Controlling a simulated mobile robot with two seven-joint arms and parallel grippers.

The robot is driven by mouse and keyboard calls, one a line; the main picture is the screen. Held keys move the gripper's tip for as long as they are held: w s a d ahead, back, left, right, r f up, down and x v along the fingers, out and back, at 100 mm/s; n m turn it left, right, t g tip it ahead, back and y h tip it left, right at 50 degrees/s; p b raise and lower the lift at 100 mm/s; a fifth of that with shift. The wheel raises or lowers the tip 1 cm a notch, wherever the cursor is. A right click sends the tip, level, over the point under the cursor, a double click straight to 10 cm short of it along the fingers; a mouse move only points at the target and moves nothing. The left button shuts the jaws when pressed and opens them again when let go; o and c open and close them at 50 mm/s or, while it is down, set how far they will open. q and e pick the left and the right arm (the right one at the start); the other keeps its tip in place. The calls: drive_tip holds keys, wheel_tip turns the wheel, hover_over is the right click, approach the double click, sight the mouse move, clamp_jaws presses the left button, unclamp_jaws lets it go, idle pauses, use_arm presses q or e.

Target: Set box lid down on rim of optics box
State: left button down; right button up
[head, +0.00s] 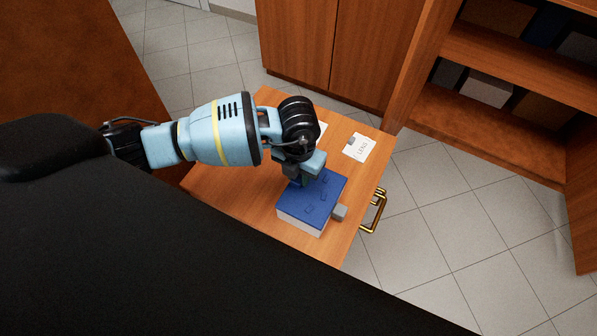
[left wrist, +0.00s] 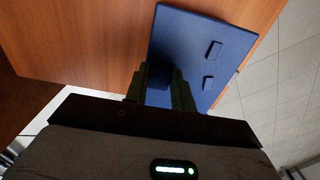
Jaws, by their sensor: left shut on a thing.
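The blue box lid (head: 318,206) is a flat square with several small raised blocks on top. It lies level over the white optics box (head: 299,224), whose pale side shows below the lid's front edge. I cannot tell whether the lid touches the rim all round. My left gripper (head: 300,181) is at the lid's far left part, shut on the lid. In the left wrist view the lid (left wrist: 192,38) stretches out beyond the left fingers (left wrist: 164,88), which have a blue part between them. The inside of the box is hidden. My right gripper is not in view.
The box stands on a wooden tabletop (head: 267,222). A grey block (head: 339,212) is at the box's right side. A white card marked LENS (head: 358,148) lies behind, with another card (head: 322,129) partly hidden by the arm. A brass handle (head: 376,212) sticks out at the right edge.

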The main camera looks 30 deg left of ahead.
use_arm(q)
drive_tip(key=shift+f, duration=0.15)
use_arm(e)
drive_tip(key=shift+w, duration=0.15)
use_arm(q)
drive_tip(key=c, duration=1.1)
unclamp_jaws()
wheel_tip(320, 180, up, 7)
drive_tip(key=shift+f, duration=0.2)
drive_tip(key=shift+r+p, duration=0.3)
drive_tip(key=shift+r, duration=0.35)
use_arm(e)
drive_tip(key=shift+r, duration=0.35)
